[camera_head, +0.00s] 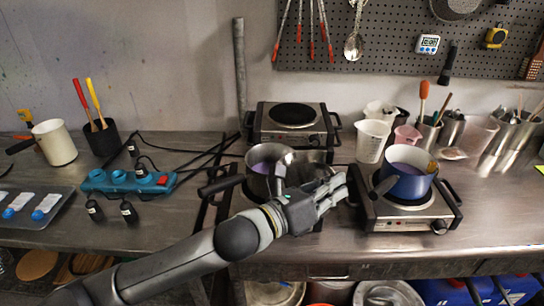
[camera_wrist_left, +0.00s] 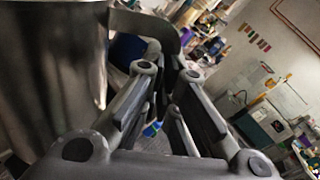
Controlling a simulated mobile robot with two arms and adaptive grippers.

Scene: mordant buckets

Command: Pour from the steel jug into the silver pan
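The silver pan (camera_head: 258,178) sits on a burner at the middle of the table, with purple liquid in it and its dark handle pointing left. My left gripper (camera_head: 338,187) is just right of the pan. In the left wrist view the steel jug (camera_wrist_left: 50,70) stands large and close at the left; its curved handle (camera_wrist_left: 155,25) runs down between the fingers (camera_wrist_left: 168,72), which are shut on it. The jug looks tilted with the gripper. In the head view the jug (camera_head: 282,173) shows partly at the pan's right rim. Its contents are hidden. My right gripper is not in view.
A blue pot (camera_head: 408,185) stands on a hot plate (camera_head: 405,222) close to the right. An empty hot plate (camera_head: 292,120) stands behind. Beakers and tool cups line the back right. A teal power strip (camera_head: 128,182) and a white jug (camera_head: 55,142) are at the left.

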